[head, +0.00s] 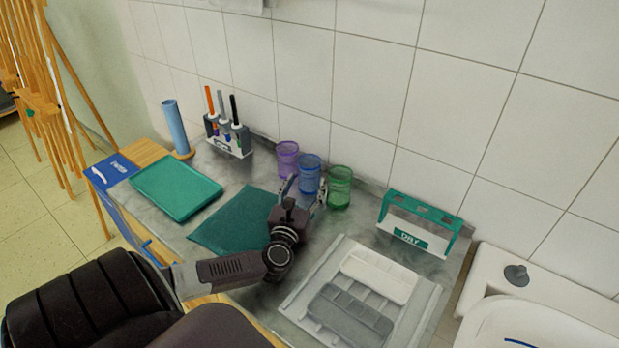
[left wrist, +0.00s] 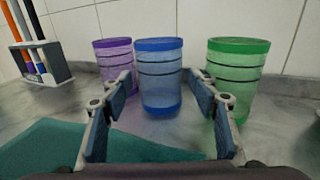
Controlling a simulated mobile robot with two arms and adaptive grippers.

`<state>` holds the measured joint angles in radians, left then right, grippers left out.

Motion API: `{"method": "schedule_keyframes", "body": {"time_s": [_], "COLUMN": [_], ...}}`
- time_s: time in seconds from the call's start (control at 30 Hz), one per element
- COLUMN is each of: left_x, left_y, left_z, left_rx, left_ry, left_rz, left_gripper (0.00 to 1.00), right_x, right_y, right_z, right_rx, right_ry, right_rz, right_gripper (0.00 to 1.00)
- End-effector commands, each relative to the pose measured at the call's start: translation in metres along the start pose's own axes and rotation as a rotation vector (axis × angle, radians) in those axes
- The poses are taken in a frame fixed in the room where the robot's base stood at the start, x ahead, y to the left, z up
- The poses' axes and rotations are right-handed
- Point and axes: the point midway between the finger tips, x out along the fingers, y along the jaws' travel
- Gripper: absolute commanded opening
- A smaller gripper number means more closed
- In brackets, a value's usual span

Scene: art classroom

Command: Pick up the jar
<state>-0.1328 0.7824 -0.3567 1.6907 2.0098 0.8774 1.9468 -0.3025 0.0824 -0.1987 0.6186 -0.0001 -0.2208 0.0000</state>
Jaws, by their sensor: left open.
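Three clear jars stand upright in a row by the wall: a purple one (head: 288,158), a blue one (head: 309,174) and a green one (head: 339,188). My left gripper (head: 304,190) is open in front of the blue jar. In the left wrist view, the blue jar (left wrist: 160,80) stands straight ahead, between the lines of the two open fingers (left wrist: 160,108). There the purple jar (left wrist: 117,68) is to the left, partly behind a finger, and the green jar (left wrist: 236,78) is to the right. Whether a finger touches any jar is unclear. My right gripper does not show.
A brush holder (head: 228,136) and blue roll (head: 176,128) stand left of the jars. A teal tray (head: 177,188) and teal cloth (head: 230,222) lie nearer. Right are a "DRY" rack (head: 423,222) and a grey compartment tray (head: 425,300). The tiled wall is close behind.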

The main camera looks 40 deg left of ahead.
Motion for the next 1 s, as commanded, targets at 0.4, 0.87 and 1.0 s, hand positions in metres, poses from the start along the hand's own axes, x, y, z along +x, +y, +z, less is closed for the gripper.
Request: {"method": "schedule_keyframes", "body": {"time_s": [0.4, 0.87, 1.0], "left_x": [0.046, 0.048, 0.048], "left_y": [0.000, 0.000, 0.000], "left_z": [-0.001, -0.002, -0.002], "left_rx": [0.001, 0.001, 0.001], "left_ry": [0.002, 0.004, 0.003], "left_rz": [0.001, 0.000, 0.000], "left_gripper": [0.54, 0.33, 0.20], "right_x": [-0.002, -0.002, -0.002], "right_y": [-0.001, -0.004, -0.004], "right_z": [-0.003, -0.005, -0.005], "right_rx": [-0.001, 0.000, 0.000], "right_ry": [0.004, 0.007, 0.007], "right_rz": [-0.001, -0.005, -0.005], "right_gripper": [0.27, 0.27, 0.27]}}
